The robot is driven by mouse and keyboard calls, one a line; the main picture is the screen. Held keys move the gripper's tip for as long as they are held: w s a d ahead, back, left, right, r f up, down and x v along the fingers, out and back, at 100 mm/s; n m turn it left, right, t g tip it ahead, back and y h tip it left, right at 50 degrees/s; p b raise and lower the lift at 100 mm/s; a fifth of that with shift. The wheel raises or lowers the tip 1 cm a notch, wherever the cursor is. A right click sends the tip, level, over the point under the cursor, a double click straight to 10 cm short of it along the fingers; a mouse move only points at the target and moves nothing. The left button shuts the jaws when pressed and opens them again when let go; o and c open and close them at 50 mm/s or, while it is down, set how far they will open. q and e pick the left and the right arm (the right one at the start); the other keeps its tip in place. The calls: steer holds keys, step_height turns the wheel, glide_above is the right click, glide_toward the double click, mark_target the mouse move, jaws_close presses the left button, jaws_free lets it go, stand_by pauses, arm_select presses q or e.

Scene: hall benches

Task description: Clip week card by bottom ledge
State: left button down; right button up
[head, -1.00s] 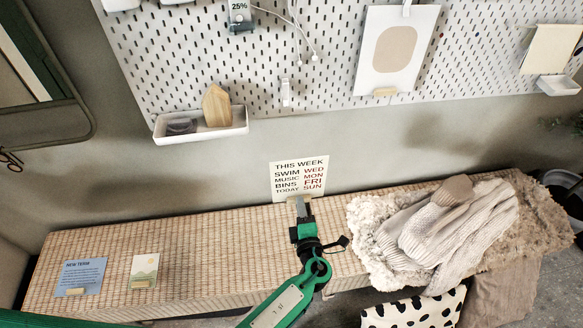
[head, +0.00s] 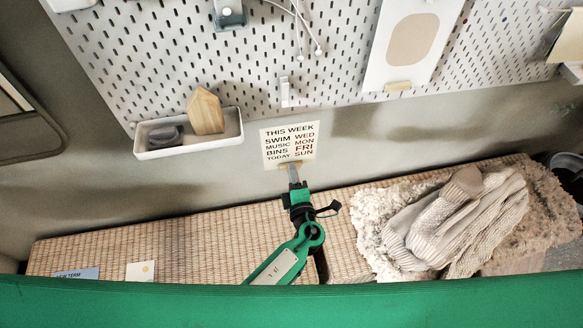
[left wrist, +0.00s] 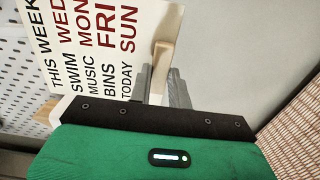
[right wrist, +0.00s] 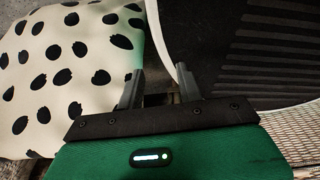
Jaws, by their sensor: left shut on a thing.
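The week card (head: 290,147), cream with "THIS WEEK" in black and days in red, is upright in the head view, in front of the wall just below the pegboard. My right gripper (right wrist: 160,88) is open and empty near a spotted cushion, seen only in the right wrist view.
The pegboard (head: 340,75) carries a white tray (head: 220,142) with a wooden house block (head: 206,110), and a beige-shape picture (head: 398,72) at right. Knitwear (head: 455,225) lies on the woven bench (head: 130,242). The spotted cushion (right wrist: 70,65) is below.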

mark_target(290, 157)
arm_select(q)
steer(key=w, duration=0.1)
steer(key=w+p, duration=0.1)
steer(key=w, duration=0.1)
steer(key=shift+a, duration=0.3)
steer(key=shift+w+a, duration=0.15)
steer(key=shift+w, duration=0.5)
steer(key=shift+w+a, duration=0.15)
steer(key=shift+w, duration=0.5)
arm_select(e)
steer(key=shift+s+r, duration=0.5)
steer(key=shift+s, duration=0.2)
arm_select(q)
steer(key=shift+p, duration=0.6)
arm_select(e)
steer(key=shift+r, duration=0.55)
